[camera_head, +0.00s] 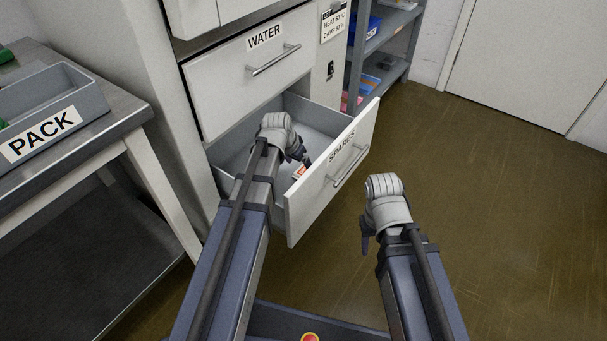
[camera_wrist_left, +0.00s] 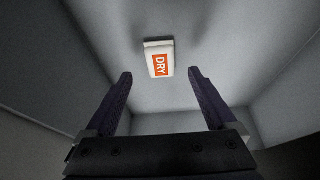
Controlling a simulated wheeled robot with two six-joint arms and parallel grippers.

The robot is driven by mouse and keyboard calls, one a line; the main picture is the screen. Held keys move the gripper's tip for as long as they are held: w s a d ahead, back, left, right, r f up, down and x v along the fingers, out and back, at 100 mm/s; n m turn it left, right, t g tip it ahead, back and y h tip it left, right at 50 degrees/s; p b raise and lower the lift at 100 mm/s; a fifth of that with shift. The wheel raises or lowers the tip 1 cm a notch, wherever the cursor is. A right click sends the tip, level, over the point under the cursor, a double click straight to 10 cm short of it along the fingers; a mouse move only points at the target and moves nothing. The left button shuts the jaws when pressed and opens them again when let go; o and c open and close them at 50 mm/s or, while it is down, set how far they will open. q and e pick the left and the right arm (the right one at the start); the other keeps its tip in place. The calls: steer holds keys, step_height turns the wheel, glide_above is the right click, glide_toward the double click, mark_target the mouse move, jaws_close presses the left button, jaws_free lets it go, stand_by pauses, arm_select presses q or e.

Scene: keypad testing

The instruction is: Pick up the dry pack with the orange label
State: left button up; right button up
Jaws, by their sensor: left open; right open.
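The dry pack (camera_wrist_left: 159,59) is a small white packet with an orange label reading DRY. It lies on the floor of the open SPARES drawer (camera_head: 320,199). In the head view the pack (camera_head: 300,171) shows only in part beside my left gripper. My left gripper (camera_head: 304,160) is inside the drawer; in the left wrist view its fingers (camera_wrist_left: 160,80) are open, with the pack ahead of and between the fingertips, not gripped. My right gripper (camera_head: 366,243) hangs outside the drawer over the floor, at the right, mostly hidden by its wrist.
The closed WATER drawer (camera_head: 225,85) is above the open one. A metal table (camera_head: 110,125) with a grey PACK bin (camera_head: 75,88) stands at the left. A shelf unit (camera_head: 392,45) with blue bins is behind. The floor at the right is clear.

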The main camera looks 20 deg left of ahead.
mark_target(303, 171)
arm_select(q)
steer(key=b+x, duration=0.4)
steer(key=shift+w+f, duration=0.15)
steer(key=shift+f, duration=0.2)
steer(key=shift+r, duration=0.1)
steer(key=shift+c, duration=0.2)
steer(key=c, duration=1.4)
